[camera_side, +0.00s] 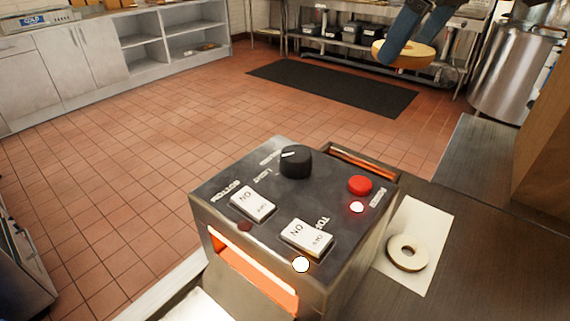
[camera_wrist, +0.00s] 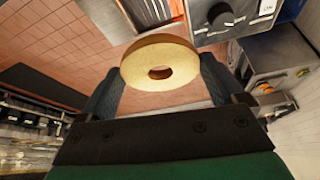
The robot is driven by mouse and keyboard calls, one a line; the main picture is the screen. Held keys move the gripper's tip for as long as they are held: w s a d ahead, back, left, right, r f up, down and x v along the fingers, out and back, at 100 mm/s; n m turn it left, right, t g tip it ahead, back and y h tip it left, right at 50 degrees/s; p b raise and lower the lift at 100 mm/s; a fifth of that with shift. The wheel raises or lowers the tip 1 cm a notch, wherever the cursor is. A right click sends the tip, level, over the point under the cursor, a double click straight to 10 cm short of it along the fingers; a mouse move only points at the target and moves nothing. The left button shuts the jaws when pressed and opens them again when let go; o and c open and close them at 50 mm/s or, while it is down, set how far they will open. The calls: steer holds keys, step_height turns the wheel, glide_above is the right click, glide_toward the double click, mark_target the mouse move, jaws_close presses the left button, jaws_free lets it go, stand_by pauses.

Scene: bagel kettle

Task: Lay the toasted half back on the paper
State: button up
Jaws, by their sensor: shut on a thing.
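My gripper (camera_side: 405,38) is shut on a bagel half (camera_side: 413,56), held high in the air at the top right of the side view. In the wrist view the same half (camera_wrist: 160,50) sits between my gripper's two dark fingers (camera_wrist: 158,80), with its golden-tan cut face and centre hole showing. The white paper (camera_side: 428,226) lies on the dark counter right of the toaster. Another, paler bagel half (camera_side: 407,253) lies on the paper toward its near end. The far part of the paper is bare.
The metal toaster (camera_side: 300,210) stands left of the paper, its slots glowing orange, with a black knob, white switches and a red button on top. A wooden panel (camera_side: 540,160) and a steel pot (camera_side: 515,75) are at the right. Open floor lies behind.

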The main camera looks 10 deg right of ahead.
steer(key=d+f+m+h, duration=0.15)
steer(key=d+m, duration=0.25)
steer(key=d, duration=0.9)
glide_above(419, 219)
steer(key=s, duration=0.1)
steer(key=shift+t, duration=0.3)
steer(key=f, duration=2.2)
steer(key=shift+s+d+f, duration=0.15)
steer(key=shift+s+d, duration=0.05)
steer(key=shift+d, duration=0.05)
steer(key=shift+f, duration=3.25)
steer(key=o, duration=1)
steer(key=shift+o, duration=0.2)
